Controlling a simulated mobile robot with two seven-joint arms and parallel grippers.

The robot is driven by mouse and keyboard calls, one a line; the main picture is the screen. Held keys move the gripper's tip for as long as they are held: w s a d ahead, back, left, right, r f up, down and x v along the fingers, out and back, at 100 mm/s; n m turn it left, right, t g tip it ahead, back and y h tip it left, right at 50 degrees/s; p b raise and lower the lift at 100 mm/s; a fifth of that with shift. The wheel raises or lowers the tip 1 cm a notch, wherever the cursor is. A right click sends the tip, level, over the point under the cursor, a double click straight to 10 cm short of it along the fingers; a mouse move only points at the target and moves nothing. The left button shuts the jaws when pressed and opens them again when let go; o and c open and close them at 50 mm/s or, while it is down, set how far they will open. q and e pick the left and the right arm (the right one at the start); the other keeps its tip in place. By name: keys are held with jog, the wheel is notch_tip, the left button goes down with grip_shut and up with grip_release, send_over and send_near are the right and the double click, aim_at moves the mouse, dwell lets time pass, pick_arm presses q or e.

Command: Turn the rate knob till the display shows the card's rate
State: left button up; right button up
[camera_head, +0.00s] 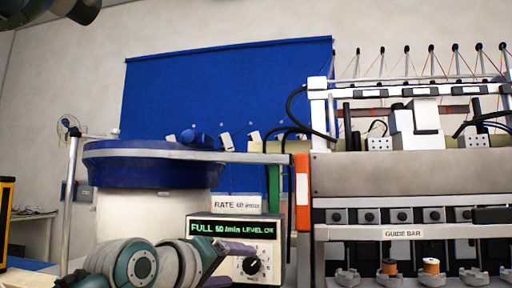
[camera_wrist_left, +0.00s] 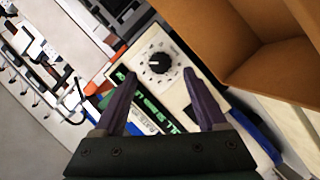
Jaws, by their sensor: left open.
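The control box (camera_head: 282,235) has a green-lit display (camera_head: 232,228) that seems to read "FULL 60 /min LEVEL OK", in small, slightly blurred digits. Below it is the black rate knob (camera_head: 251,265), with a dial scale around it. The white rate card (camera_head: 237,204) stands on top of the box and seems to read "RATE 60" with a small unit. My left gripper (camera_head: 238,249) is in front of the box, partly covering its lower left. In the left wrist view, the knob (camera_wrist_left: 159,62) shows between the tips of my open left gripper (camera_wrist_left: 160,77), apparently beyond them and untouched.
A blue bowl feeder (camera_head: 150,165) stands behind my left arm. A machine with a guide bar (camera_head: 402,233) and spools fills the right. An orange-and-white post (camera_head: 302,190) stands beside the box. A brown open bin (camera_wrist_left: 265,50) is close in the left wrist view.

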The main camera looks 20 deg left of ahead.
pick_arm(q)
jog(key=s+d+r+m+g+p, duration=0.2)
jog(key=s+r+p, duration=0.6)
jog(key=p, duration=0.8)
jog(key=s+d+r+m+g+p, duration=0.3)
jog(key=s+r+p, duration=0.6)
jog(key=s+p, duration=0.6)
jog(key=m+g+p, duration=0.1)
jog(key=m+g, duration=0.1)
jog(key=m, duration=0.1)
jog(key=shift+s+g+p, duration=0.3)
jog(key=s+d+f+m+g, duration=0.1)
jog(key=s+f+m+g, duration=0.25)
jog(key=s, duration=0.85)
notch_tip(320, 180, up, 18)
jog(key=p, duration=1.8)
jog(key=shift+s+r+y, duration=0.25)
jog(key=shift+s+y, duration=0.15)
jog(key=shift+s, duration=0.05)
